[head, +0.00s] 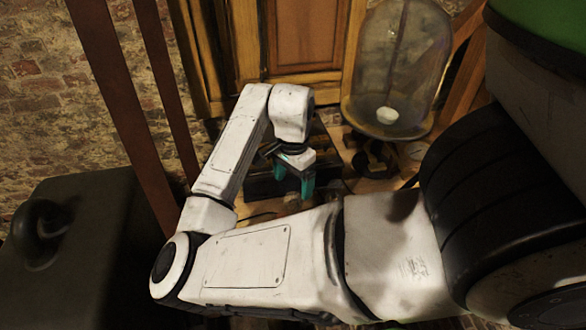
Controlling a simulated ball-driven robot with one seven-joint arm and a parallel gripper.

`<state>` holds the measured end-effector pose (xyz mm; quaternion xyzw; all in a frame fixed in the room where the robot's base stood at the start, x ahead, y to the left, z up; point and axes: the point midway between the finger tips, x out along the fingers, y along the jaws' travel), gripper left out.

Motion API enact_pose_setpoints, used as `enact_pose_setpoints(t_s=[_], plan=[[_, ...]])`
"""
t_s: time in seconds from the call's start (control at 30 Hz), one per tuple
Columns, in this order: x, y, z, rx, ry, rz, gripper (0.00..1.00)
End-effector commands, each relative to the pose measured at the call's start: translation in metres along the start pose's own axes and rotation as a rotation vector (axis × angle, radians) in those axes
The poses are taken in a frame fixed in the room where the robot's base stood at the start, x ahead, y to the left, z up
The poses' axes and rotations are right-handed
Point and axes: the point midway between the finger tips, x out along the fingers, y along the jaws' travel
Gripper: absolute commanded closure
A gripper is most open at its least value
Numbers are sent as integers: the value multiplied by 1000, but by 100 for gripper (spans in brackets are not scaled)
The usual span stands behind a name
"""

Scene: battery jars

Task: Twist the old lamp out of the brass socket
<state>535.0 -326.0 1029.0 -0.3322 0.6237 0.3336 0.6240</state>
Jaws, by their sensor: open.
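My gripper (294,184) hangs pointing down over the wooden bench (377,186), its two teal fingers apart with nothing visible between them. A dark box-like thing (262,186) lies just behind and to the left of the fingers. I cannot make out the old lamp or the brass socket. Small items near the fingertips are too dim and small to name, and my forearm hides the nearer part of the bench.
A large glass jar (405,62) stands behind and to the right of my gripper, with a pale lump near its bottom. A wooden cabinet (306,38) stands at the back. A large dark block (95,220) with a round fitting fills the lower left.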

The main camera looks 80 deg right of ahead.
Motion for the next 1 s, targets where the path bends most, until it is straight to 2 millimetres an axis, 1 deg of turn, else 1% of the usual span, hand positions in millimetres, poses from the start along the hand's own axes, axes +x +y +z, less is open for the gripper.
enact_pose_setpoints(t_s=[0.03, 0.2, 0.4, 0.6, 0.83, 0.87, 1.0], plan=[[8, 0, 1, -4, 0, 3, 15], [37, 0, 0, -4, 0, 2, 15], [61, 0, 0, -2, 1, 1, 15], [70, 0, 0, -1, 1, -1, 15], [70, 0, 0, -1, 1, -2, 15], [70, 0, 0, -1, 1, -2, 17], [70, 0, 0, -1, 1, -1, 30]])
